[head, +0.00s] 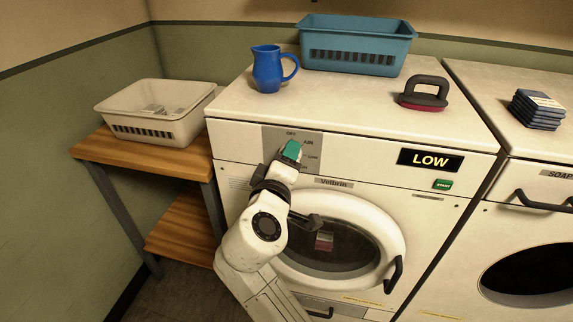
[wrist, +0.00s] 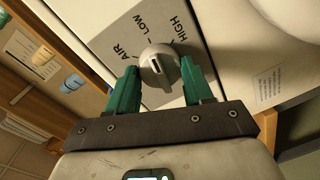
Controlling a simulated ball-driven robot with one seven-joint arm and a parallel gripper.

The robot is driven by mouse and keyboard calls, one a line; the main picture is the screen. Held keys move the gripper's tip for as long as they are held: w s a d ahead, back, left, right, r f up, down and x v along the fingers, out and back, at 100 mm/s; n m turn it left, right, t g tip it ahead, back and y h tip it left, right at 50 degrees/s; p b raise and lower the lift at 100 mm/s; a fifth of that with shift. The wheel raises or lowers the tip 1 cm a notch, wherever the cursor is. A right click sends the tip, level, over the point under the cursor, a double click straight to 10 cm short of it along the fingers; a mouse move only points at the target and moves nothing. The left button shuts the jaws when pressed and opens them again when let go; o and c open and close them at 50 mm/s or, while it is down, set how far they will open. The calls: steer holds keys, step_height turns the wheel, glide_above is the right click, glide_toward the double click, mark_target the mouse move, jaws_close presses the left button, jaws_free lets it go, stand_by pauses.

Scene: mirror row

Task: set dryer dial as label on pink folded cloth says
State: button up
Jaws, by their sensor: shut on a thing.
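The dryer dial (wrist: 158,65) is a grey knob on a grey plate marked AIR, LOW and HIGH in the wrist view. My gripper (wrist: 160,82) has its teal fingers on either side of the knob, shut on it. In the head view my gripper (head: 290,151) covers the knob at the dryer's upper left. The dryer display (head: 430,160) reads LOW. A small pinkish-red folded thing (head: 324,242) with a pale top shows at the dryer's round door, perhaps the pink folded cloth; its label is too small to read.
A green start button (head: 443,185) is below the display. A blue jug (head: 268,70), a teal basket (head: 357,46) and a dark-handled red brush-like object (head: 425,94) stand on the dryer. A white basket (head: 150,122) sits on a wooden stand. Several blue folded items (head: 537,110) lie at right.

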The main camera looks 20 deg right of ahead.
steer(key=shift+f, duration=0.15)
steer(key=o, duration=1)
steer(key=shift+o, duration=0.2)
steer(key=shift+s, duration=0.1)
steer(key=v, duration=1)
steer(key=shift+s+a, duration=0.25)
